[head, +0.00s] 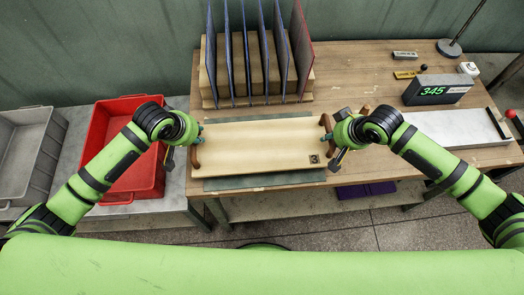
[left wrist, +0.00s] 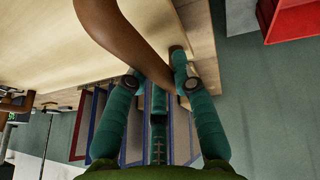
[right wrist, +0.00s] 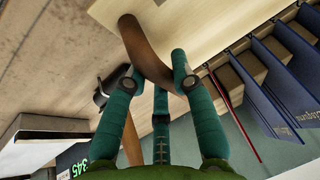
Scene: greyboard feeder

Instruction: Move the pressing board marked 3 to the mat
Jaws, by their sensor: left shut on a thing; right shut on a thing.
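The pale wooden pressing board (head: 260,145) lies lengthwise in front of the rack, with a curved brown handle at each end. My left gripper (head: 199,136) is shut on the left handle (left wrist: 128,40). My right gripper (head: 327,137) is shut on the right handle (right wrist: 143,50).
A rack (head: 260,98) of upright blue and red folders stands behind the board. A red bin (head: 122,185) and grey bin (head: 25,150) are at left. A display reading 345 (head: 437,90) and a pale slab (head: 460,128) are at right. A dark-headed tool (right wrist: 112,85) lies near my right gripper.

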